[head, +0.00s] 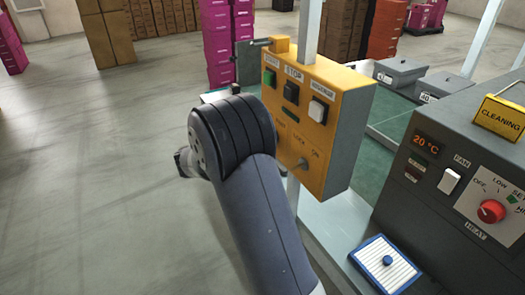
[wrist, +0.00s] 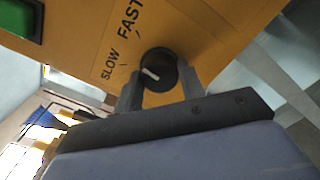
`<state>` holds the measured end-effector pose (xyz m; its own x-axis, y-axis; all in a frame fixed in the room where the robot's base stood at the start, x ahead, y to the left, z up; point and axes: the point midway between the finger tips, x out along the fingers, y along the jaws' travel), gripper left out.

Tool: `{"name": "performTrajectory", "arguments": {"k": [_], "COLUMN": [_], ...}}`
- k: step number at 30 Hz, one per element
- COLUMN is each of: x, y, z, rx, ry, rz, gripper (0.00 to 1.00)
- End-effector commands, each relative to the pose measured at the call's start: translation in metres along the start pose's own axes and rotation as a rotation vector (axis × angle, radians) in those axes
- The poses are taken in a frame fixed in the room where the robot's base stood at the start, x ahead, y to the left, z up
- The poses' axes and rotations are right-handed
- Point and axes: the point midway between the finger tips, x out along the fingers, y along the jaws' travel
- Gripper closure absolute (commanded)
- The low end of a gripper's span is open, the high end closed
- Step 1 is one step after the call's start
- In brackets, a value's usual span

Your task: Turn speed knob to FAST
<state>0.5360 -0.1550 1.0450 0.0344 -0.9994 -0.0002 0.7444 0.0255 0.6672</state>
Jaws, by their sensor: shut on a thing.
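The speed knob (wrist: 163,64) is a round black knob with a white pointer on the yellow control box. In the wrist view the SLOW label (wrist: 110,67) and the FAST label (wrist: 130,20) are printed beside it. The white pointer is turned toward the SLOW side. My gripper (wrist: 161,79) has one finger on each side of the knob and is shut on it. In the head view the yellow box (head: 338,110) stands in the middle, and my arm hides the knob and the fingers.
The box also carries a green button (head: 269,79), a black STOP switch (head: 291,93), a white switch (head: 318,111) and a small lock (head: 302,164). A grey heater panel with a red knob (head: 491,211) is at the right. Open floor lies at the left.

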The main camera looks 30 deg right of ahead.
Motion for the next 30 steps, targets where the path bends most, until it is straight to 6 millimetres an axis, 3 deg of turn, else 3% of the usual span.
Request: {"name": "performTrajectory", "arguments": {"k": [15, 30], "x": [0.0000, 0.0000], "y": [-0.0030, -0.0005], "z": [-0.0029, -0.0002], "rx": [0.397, 0.507], "ry": [-0.001, -0.001], "rz": [0.000, -0.001], "gripper": [0.85, 0.85]}}
